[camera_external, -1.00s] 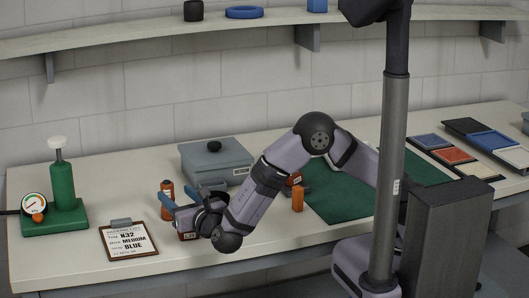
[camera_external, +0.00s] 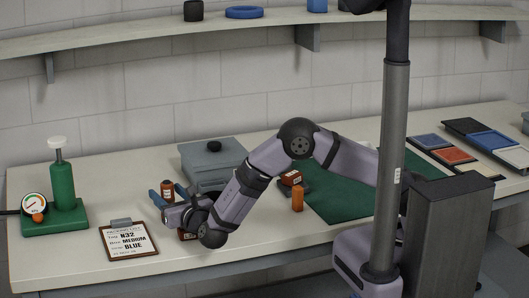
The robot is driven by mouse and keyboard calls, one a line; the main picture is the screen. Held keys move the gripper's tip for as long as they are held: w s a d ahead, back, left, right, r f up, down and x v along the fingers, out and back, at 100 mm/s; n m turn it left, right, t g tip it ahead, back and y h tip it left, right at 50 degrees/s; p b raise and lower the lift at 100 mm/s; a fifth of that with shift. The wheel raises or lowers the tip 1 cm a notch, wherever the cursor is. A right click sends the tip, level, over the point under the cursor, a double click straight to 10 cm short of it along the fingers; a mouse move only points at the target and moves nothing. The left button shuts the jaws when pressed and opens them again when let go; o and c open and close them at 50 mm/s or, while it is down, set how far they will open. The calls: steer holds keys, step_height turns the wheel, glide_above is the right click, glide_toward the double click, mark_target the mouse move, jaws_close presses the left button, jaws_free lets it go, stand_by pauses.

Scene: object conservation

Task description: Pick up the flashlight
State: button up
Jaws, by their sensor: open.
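No item here is clearly recognizable as a flashlight. A small orange upright piece (camera_external: 297,200) stands at the left edge of the dark green mat, right of my forearm. A small orange-brown bottle-like item with a dark cap (camera_external: 167,186) stands left of the grey box. My gripper (camera_external: 165,194) has blue fingers, spread apart and pointing up-left in the picture. The bottle-like item shows between them, its lower part hidden; I cannot tell whether it is touched. The gripper looks empty.
A grey lidded box (camera_external: 215,162) stands behind my gripper. A clipboard (camera_external: 129,240) lies to its front left, and a green press with a gauge (camera_external: 62,195) stands at far left. Coloured trays (camera_external: 455,154) lie right.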

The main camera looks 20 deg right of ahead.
steer(key=shift+w, duration=0.1)
steer(key=shift+w+r+p, duration=0.15)
steer(key=shift+w+p, duration=0.2)
steer(key=w+p, duration=0.1)
steer(key=w, duration=0.2)
steer(key=shift+a+p, duration=0.1)
steer(key=shift+p, duration=0.25)
steer(key=shift+w+a, duration=0.15)
steer(key=shift+w, duration=0.55)
steer(key=c, duration=1.2)
